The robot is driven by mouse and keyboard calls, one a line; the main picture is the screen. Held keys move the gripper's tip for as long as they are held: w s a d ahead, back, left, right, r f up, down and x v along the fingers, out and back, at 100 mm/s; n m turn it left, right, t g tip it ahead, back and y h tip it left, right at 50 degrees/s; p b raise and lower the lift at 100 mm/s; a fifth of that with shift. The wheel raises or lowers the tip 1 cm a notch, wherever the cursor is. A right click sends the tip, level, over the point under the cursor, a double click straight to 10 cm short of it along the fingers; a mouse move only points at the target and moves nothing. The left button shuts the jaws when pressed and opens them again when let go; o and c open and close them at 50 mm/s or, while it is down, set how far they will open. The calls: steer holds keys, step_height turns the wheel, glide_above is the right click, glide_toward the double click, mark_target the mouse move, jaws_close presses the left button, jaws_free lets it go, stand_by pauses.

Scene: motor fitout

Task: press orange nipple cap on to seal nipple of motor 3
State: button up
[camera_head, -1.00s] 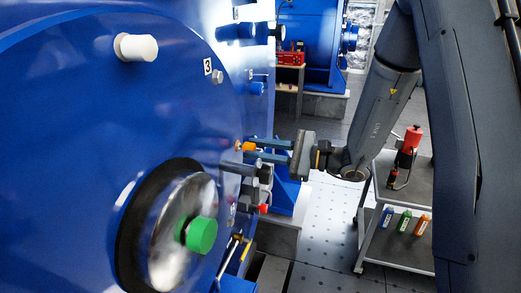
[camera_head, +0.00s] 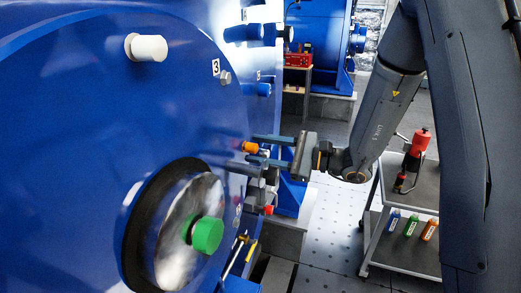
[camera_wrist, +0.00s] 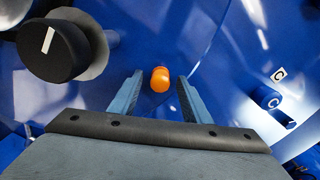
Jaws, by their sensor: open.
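The blue motor 3 (camera_head: 100,120) fills the left of the head view, with a "3" label near its upper right. The orange nipple cap (camera_head: 250,147) sits at the motor's face, and it also shows in the wrist view (camera_wrist: 160,79). My gripper (camera_head: 262,149) is open, its two blue fingers pointing at the motor. In the wrist view the cap lies just beyond and between the fingertips (camera_wrist: 158,82), with gaps on both sides. The nipple is hidden behind the cap. I cannot tell how far the cap is seated.
A black knob (camera_wrist: 55,50) with a white mark stands close to the left of my gripper. A blue fitting (camera_wrist: 268,99) is at right, beside a "C" label. A green-capped shaft (camera_head: 206,234) juts from the motor below. A grey cart (camera_head: 400,255) stands at right.

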steer(key=b+v, duration=0.1)
steer(key=v, duration=0.7)
steer(key=shift+a, duration=0.1)
